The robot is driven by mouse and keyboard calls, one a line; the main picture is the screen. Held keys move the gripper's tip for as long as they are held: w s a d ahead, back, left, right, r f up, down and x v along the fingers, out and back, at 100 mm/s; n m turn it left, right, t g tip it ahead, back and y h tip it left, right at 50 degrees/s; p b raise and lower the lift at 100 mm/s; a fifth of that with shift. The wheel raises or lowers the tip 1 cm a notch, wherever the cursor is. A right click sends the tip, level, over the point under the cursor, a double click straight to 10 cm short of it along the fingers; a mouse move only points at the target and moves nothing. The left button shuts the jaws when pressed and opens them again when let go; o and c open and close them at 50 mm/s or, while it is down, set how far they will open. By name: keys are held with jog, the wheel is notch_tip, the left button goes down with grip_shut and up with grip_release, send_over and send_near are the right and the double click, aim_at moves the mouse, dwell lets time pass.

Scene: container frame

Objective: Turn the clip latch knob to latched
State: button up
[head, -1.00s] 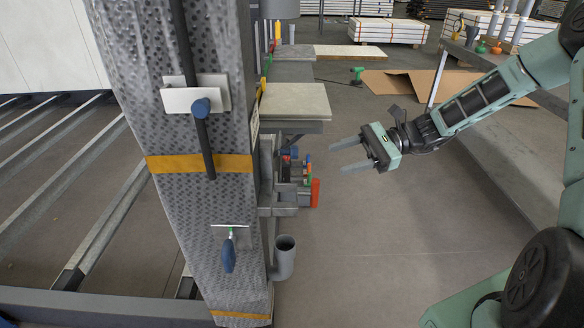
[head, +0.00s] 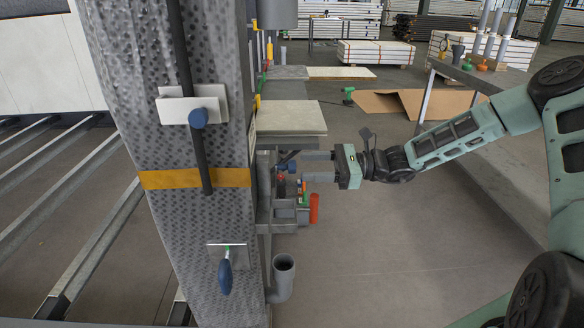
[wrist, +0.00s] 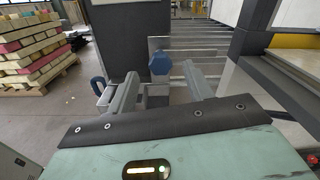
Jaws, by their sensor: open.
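A blue, many-sided knob (wrist: 160,64) shows in the wrist view, straight ahead between my fingertips. A small blue piece (head: 289,166) in the head view, just left of my fingertips beside the column, appears to be the same knob. My gripper (head: 305,167) points left at it, with its two fingers apart and nothing between them that I can see gripped. My gripper also shows in the wrist view (wrist: 160,70), the fingers either side of the knob in the picture. I cannot tell whether they reach around it or stop short. The knob's latch position is unclear.
A grey dimpled column (head: 215,220) carries another blue knob (head: 198,118) on a white plate and a blue handle (head: 225,278) lower down. A pale shelf (head: 290,117) juts out above my gripper. A red cylinder (head: 314,208) and grey pipe (head: 283,275) are below. Floor to the right is open.

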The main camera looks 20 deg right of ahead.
aim_at(292, 166)
jog(key=shift+x, duration=2.55)
grip_shut()
